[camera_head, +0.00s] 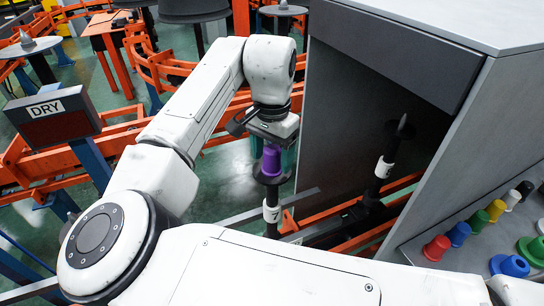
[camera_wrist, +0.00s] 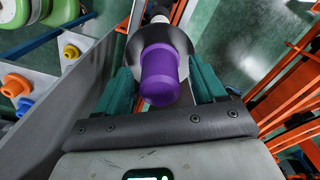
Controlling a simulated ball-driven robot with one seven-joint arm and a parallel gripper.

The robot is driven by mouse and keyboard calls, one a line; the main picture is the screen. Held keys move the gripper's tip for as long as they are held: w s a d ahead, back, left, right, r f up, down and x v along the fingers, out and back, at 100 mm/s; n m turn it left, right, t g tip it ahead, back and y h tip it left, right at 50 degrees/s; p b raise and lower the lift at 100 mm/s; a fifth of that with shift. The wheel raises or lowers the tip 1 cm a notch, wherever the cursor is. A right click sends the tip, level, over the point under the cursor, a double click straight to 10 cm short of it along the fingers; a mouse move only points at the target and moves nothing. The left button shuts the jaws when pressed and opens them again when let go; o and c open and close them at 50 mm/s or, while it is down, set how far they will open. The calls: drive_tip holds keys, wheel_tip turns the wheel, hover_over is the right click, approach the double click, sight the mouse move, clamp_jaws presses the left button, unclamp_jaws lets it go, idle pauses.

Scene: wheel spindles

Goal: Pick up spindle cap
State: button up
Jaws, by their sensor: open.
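The purple spindle cap (camera_head: 271,161) sits on top of a spindle with a dark disc (camera_head: 273,174) and a white collar (camera_head: 271,212) below it. My gripper (camera_head: 270,142) is right above the cap in the head view. In the wrist view the purple cap (camera_wrist: 160,75) lies between my two teal fingers (camera_wrist: 160,92), with a gap showing on its sides. The fingers are open and do not visibly hold it. In the head view the fingertips are partly hidden by the gripper body and the cap.
A grey cabinet (camera_head: 400,30) stands close to the right, with a second spindle (camera_head: 387,160) inside its opening. A shelf at right holds several coloured caps, including red (camera_head: 436,248) and blue (camera_head: 459,234).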

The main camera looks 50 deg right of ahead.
drive_tip(key=shift+c, duration=0.2)
drive_tip(key=c, duration=1.1)
drive_tip(key=shift+r, duration=0.1)
